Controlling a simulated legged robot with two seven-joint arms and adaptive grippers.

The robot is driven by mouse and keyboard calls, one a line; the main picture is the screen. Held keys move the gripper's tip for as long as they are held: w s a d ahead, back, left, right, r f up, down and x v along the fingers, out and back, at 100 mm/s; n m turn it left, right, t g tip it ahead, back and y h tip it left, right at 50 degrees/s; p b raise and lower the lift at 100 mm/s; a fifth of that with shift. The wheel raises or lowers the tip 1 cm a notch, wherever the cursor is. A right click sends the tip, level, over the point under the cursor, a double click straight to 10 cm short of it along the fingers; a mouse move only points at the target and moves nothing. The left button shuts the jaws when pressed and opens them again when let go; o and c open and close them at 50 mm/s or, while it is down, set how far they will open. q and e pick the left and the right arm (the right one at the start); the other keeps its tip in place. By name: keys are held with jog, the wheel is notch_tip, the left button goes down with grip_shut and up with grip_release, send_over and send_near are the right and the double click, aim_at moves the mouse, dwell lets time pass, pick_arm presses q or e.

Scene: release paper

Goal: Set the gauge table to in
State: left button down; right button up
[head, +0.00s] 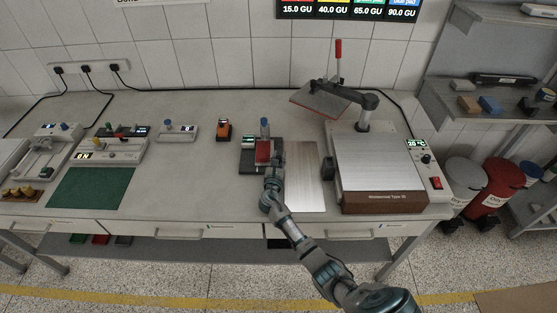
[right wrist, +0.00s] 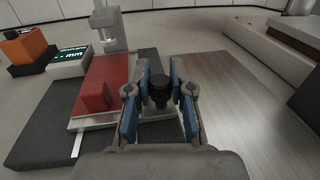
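The gauge is a dark base with a small table carrying a red plate (head: 263,152) and a blue-topped post (head: 264,125). In the right wrist view, the red plate (right wrist: 107,72) with a raised red block lies on a silver table (right wrist: 95,122) under the grey stem (right wrist: 108,30). Its small display (right wrist: 72,58) appears to read in mm. A black knob (right wrist: 159,90) sits at the table's right side. My right gripper (right wrist: 160,85) has a finger on each side of this knob; whether both touch it is unclear. My left gripper is out of view.
A bare metal sheet (head: 305,175) lies right of the gauge, with a heated press (head: 380,165) beyond it. An orange device (head: 224,129) stands to the left. A green mat (head: 92,188) and other instruments lie farther left. Bench between mat and gauge is clear.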

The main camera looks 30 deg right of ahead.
jog(key=o, duration=0.4)
jog(key=shift+w+r, duration=0.15)
jog(key=shift+w+d+f, duration=0.1)
jog(key=shift+d+f, duration=0.05)
jog(key=shift+f, duration=0.05)
jog(key=v, duration=1.2)
jog(key=shift+f, duration=0.15)
